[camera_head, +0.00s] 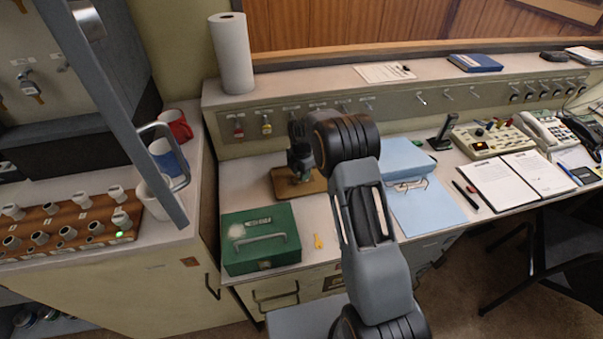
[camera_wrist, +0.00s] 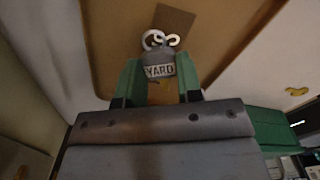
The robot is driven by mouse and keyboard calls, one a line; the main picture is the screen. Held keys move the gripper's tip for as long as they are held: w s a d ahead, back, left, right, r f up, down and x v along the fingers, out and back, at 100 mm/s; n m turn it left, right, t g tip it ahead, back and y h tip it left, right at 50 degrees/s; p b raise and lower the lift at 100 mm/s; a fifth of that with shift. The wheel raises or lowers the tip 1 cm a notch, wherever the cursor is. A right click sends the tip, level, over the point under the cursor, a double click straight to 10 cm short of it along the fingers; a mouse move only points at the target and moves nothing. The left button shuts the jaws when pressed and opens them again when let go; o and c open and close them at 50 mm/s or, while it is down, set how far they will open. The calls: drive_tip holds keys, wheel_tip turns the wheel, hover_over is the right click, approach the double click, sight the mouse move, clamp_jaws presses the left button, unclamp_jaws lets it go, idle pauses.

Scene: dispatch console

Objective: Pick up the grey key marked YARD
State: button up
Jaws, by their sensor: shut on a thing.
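The grey key marked YARD (camera_wrist: 160,71) is between the two green fingers of my gripper (camera_wrist: 160,85) in the wrist view, with its label facing the camera and a pale ring at its far end. My gripper is shut on it. In the head view my gripper (camera_head: 300,172) is over the brown tray (camera_head: 283,186) on the desk, and the key cannot be made out there. The tray (camera_wrist: 105,20) lies behind the key in the wrist view. I cannot tell whether the key touches it.
A green cash box (camera_head: 261,241) stands at the desk's front left, with a small yellow key (camera_head: 318,241) beside it. A blue folder (camera_head: 425,207) lies to the right. A panel with hooks (camera_head: 290,112) and hanging keys runs behind. Mugs (camera_head: 168,158) stand on the left cabinet.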

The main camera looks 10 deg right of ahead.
drive_tip(key=shift+r+p, duration=0.9)
drive_tip(key=shift+r, duration=0.85)
